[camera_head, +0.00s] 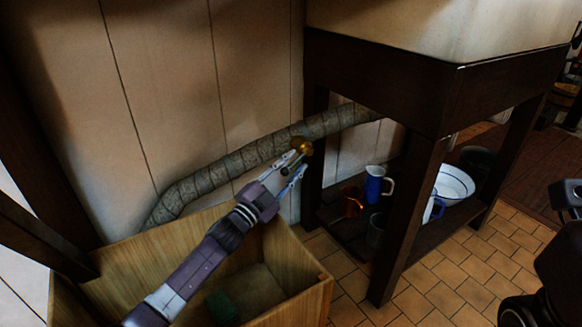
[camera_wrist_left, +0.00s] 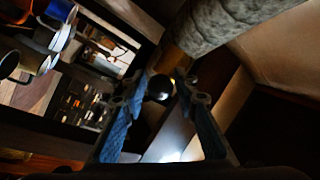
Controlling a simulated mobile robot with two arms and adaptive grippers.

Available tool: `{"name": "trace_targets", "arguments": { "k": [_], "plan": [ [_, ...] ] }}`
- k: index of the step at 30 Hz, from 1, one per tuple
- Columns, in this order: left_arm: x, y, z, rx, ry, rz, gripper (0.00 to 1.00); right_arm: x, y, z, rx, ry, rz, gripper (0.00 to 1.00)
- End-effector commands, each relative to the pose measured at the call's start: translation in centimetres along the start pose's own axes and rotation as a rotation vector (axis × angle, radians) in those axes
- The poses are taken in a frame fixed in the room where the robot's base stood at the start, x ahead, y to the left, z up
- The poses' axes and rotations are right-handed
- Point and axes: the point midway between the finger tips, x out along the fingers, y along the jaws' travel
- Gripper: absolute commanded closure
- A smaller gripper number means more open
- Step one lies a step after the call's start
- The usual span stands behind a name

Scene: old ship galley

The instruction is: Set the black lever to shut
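A brass valve (camera_head: 302,146) sits on the lagged pipe (camera_head: 240,158) along the wall, beside the dark stand's left leg. In the left wrist view the round black knob (camera_wrist_left: 160,87) of the lever shows just beyond my fingertips, with the brass valve body (camera_wrist_left: 172,60) behind it. The rest of the lever is hard to make out. My left gripper (camera_head: 294,170) reaches up to the valve. Its two blue-padded fingers (camera_wrist_left: 167,90) are open, with the knob at the gap between the tips. I cannot tell if they touch it. My right gripper is not clearly visible.
A wooden crate (camera_head: 318,290) with a green item (camera_head: 222,307) stands below my left arm. The dark stand (camera_head: 405,225) rises just right of the valve.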

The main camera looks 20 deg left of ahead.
Motion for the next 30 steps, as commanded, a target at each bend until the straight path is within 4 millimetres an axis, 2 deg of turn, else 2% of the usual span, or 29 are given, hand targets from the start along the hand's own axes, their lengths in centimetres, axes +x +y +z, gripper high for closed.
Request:
{"name": "trace_targets", "arguments": {
  "k": [5, 9, 21, 30],
  "plan": [
    [-1.0, 0.1, 0.1, -0.001, -0.002, 0.001, 0.73, 0.0, 0.0, 0.1, 0.000, -0.002, 0.001, 0.53],
    [-3.2, 0.2, 0.0, -0.001, 0.001, 0.003, 0.73, 0.0, 0.0, 0.1, 0.000, -0.002, 0.001, 0.53],
    [-10.8, -1.3, -1.3, -0.001, -0.001, 0.003, 0.73, 0.0, 0.0, 0.0, 0.000, -0.001, 0.000, 0.53],
    [-14.1, -2.1, -1.9, 0.000, 0.001, 0.002, 0.73, 0.0, 0.0, 0.0, 0.000, -0.001, 0.000, 0.53]
  ]
}}
